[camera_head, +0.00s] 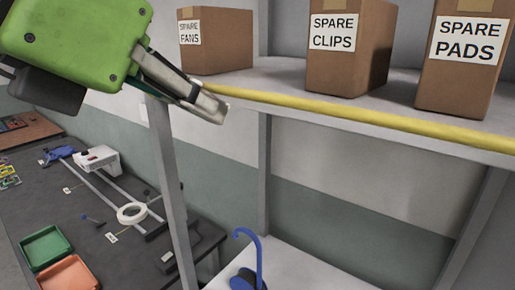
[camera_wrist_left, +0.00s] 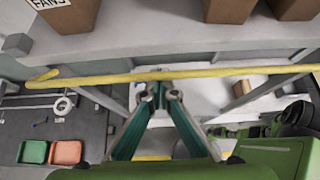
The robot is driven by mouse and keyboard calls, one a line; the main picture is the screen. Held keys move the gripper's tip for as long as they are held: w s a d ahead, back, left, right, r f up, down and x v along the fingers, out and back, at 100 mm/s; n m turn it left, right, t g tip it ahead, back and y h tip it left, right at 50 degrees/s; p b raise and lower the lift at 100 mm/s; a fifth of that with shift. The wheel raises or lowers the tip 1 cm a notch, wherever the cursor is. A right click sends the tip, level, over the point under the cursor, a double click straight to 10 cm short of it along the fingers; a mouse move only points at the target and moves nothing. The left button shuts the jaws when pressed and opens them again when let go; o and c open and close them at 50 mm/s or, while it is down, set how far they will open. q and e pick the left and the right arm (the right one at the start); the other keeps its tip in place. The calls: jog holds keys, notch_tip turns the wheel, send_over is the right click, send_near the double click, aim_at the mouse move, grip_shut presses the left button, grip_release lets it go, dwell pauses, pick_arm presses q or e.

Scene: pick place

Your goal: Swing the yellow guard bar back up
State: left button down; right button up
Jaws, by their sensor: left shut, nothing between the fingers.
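The yellow guard bar (camera_head: 370,112) runs along the front edge of the shelf, in front of the boxes. In the left wrist view it crosses the whole picture (camera_wrist_left: 230,72), with a bent end at the left. My left gripper (camera_head: 218,108) is shut and empty at the bar's left part. In the left wrist view its fingertips (camera_wrist_left: 157,90) are close to the bar, just below it in the picture; I cannot tell whether they touch it. My right gripper is not clearly in view.
Boxes labelled SPARE FANS (camera_head: 222,55), SPARE CLIPS (camera_head: 345,60) and SPARE PADS (camera_head: 460,75) stand on the shelf (camera_head: 285,78). A grey post (camera_head: 170,190) stands below the gripper. A dark workbench (camera_head: 70,205) holds green and orange trays. A blue hook (camera_head: 258,255) rises below.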

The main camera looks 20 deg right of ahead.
pick_arm(q)
jog(key=shift+w+d+r+p, duration=0.1)
jog(key=shift+d+r+p, duration=0.05)
jog(key=shift+r, duration=0.3)
jog(key=shift+w+d+r+p, duration=0.1)
jog(key=shift+r+p, duration=0.05)
jog(key=shift+r, duration=0.3)
jog(key=shift+s, duration=0.1)
jog(key=shift+r, duration=0.1)
jog(key=shift+w+d+r+p, duration=0.35)
jog(key=shift+d+r+p, duration=0.1)
jog(key=shift+r+p, duration=0.2)
jog(key=shift+a, duration=0.1)
